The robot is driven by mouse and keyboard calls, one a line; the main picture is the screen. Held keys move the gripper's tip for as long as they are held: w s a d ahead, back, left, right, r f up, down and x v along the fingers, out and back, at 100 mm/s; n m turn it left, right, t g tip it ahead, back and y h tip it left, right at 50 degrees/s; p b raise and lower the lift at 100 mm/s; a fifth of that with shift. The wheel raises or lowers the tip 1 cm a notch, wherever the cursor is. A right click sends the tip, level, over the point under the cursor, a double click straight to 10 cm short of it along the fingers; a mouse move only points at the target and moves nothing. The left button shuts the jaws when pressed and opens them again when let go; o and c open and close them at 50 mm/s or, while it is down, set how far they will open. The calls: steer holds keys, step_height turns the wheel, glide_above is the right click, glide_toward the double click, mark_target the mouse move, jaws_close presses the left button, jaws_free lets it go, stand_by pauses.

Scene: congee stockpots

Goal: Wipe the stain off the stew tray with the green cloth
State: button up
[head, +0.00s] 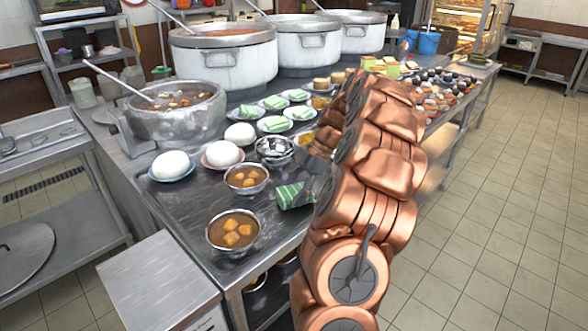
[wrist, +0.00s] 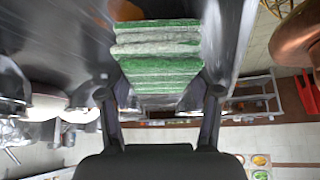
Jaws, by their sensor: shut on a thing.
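The green cloth (head: 290,195), striped green and white, is at the front right of the steel counter, at the end of my arm. In the wrist view the cloth (wrist: 158,55) sits between my two fingers. My gripper (head: 313,187) is shut on it; its fingers also show in the wrist view (wrist: 160,88). The cloth is at or just above the surface; I cannot tell if it touches. The dark, shiny metal surface (head: 192,208) under the stew bowls may be the stew tray; its edges are unclear. I cannot make out a distinct stain.
Stew bowls (head: 233,231) (head: 246,179) stand left of the cloth. Stacked steel bowls (head: 274,150) and white buns (head: 172,165) on plates lie behind. A stew pot (head: 177,111) and large stockpots (head: 224,57) stand farther back. Floor (head: 480,230) at right is clear.

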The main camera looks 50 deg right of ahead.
steer(key=shift+d+f+p, duration=0.6)
steer(key=shift+d+p, duration=0.25)
steer(key=shift+d, duration=0.05)
steer(key=shift+c, duration=0.5)
steer(key=shift+d+p, duration=0.95)
steer(key=shift+p, duration=0.05)
steer(key=shift+a+p, duration=0.2)
steer(key=shift+p, duration=0.45)
steer(key=a+p, duration=0.2)
steer(key=a, duration=0.1)
steer(key=shift+a, duration=0.15)
steer(key=shift+p, duration=0.65)
steer(key=shift+w+p, duration=0.1)
steer(key=shift+p, duration=0.2)
